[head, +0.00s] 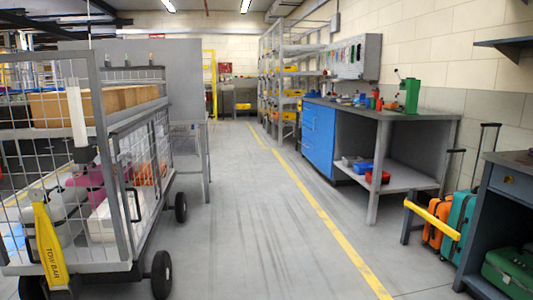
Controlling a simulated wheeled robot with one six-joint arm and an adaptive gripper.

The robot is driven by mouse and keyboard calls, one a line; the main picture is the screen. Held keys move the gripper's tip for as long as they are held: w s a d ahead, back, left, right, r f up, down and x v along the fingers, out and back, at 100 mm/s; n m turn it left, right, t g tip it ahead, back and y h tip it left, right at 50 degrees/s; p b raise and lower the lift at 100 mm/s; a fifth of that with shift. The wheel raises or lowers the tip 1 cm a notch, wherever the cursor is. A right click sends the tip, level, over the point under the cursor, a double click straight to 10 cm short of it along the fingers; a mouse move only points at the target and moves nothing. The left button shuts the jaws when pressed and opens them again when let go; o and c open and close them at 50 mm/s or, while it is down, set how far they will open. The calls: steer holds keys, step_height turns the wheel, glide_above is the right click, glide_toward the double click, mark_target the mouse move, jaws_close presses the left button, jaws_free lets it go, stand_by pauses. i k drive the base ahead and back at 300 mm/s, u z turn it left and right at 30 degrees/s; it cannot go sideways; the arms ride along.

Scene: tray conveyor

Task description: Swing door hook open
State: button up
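A grey wire-mesh cage trolley (103,115) on black wheels stands at the left, close to me. Its near mesh side faces me and looks shut. I cannot make out a door hook for certain. A white upright bar with a dark lower end (77,112) is on the near face, and a thin black curved handle (136,205) is on the right side. My gripper is not in view.
Boxes and bags lie in the trolley. A clear grey aisle (235,220) with a yellow floor line runs ahead. At the right are a workbench with blue drawers (319,135), orange and teal suitcases (440,225), a yellow-padded rail (433,219) and a dark desk (505,185).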

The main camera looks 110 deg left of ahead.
mark_target(124, 154)
steer(key=u, duration=4.15)
steer(key=i, duration=0.35)
steer(key=z, duration=0.8)
steer(key=i, duration=1.05)
steer(key=u, duration=0.4)
steer(key=i, duration=1.05)
steer(key=u, duration=0.75)
